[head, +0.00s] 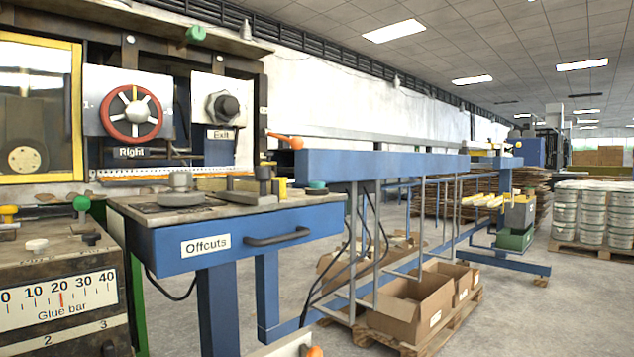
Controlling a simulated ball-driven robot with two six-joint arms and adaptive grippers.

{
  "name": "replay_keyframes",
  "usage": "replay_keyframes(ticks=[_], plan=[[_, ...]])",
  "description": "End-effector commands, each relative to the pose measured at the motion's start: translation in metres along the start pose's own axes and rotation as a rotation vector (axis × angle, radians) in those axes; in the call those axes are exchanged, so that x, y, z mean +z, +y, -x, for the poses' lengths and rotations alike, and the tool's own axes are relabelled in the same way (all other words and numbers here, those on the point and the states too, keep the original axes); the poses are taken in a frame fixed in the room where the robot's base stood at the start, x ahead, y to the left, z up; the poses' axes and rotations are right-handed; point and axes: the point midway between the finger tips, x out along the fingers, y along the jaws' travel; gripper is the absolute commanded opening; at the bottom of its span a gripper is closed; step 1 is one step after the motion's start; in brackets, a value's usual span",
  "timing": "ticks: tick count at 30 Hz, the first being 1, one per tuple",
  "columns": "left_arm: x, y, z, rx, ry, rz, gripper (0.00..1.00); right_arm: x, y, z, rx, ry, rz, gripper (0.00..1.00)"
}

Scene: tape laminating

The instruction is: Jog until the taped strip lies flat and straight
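Neither of my grippers shows in the head view. I cannot make out a taped strip for certain. The laminating machine stands at the left. It carries a red handwheel (131,114) labelled "Right" and a dark knob (222,106) on a plate labelled "Exit". A ruler-like strip (155,178) runs below them. At the lower left is a "Glue bar" scale (60,296) marked 0 to 40, with a red mark near 20. Green (81,203) and yellow (9,213) knobs stand above it.
A blue bench (232,236) with an "Offcuts" drawer stands in front of the machine, with metal parts on top. A long blue-railed outfeed frame (385,165) extends right. Cardboard boxes (411,298) sit on a pallet below. Stacked tubs (590,215) stand far right.

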Motion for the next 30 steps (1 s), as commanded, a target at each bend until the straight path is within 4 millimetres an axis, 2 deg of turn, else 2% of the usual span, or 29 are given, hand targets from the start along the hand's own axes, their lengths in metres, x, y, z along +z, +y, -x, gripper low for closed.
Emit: replay_keyframes(ticks=[2,15,30], plan=[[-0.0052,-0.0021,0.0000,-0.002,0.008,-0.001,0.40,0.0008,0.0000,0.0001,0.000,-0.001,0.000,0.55],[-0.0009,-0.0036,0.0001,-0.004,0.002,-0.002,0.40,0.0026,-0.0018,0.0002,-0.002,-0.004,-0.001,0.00],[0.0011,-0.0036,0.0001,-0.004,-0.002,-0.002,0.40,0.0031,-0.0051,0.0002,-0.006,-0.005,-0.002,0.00]])
